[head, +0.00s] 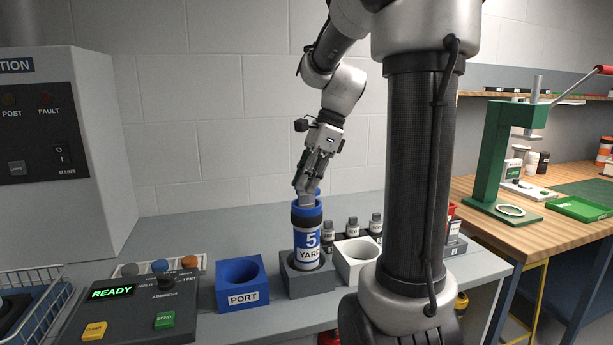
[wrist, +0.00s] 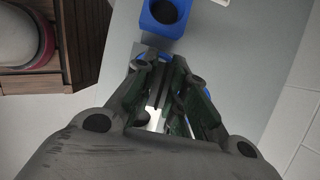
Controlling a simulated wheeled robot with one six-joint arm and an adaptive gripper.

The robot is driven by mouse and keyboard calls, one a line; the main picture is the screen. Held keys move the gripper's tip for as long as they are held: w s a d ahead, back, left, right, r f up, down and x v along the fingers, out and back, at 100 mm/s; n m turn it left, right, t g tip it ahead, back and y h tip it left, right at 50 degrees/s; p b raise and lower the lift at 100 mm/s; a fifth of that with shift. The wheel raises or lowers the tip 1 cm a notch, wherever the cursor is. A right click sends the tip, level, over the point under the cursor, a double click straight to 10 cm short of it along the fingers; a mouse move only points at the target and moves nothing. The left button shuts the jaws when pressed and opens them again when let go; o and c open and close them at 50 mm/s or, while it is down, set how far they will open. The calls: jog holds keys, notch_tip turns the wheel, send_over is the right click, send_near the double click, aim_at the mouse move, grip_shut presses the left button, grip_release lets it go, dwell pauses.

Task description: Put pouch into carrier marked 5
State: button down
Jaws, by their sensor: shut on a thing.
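The carrier marked 5 (head: 306,240) is a blue and white cylinder with a dark band. It stands upright in a grey block, its label reading 5 and a partly cut-off word. My gripper (head: 303,189) points down right above the carrier's top, its fingers shut on a small grey thing, likely the pouch (head: 307,201), at the carrier's mouth. I cannot tell how far it is inside. In the wrist view my gripper (wrist: 160,105) has a pale strip between its fingers, and blue parts of the carrier show behind them; the fingers hide most of both.
A blue block labelled PORT (head: 242,284) is left of the grey block (head: 306,279), and a white block (head: 357,260) is right. Several small grey-capped bottles (head: 352,227) stand behind. A control panel (head: 130,311) reads READY at front left. My column blocks part of the right side.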

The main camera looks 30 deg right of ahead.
jog(key=shift+f, duration=0.95)
jog(key=c, duration=1.4)
grip_release()
jog(key=shift+o, duration=0.2)
jog(key=shift+r, duration=0.1)
jog(key=v, duration=1.1)
jog(key=shift+r, duration=0.4)
jog(key=shift+d, duration=0.15)
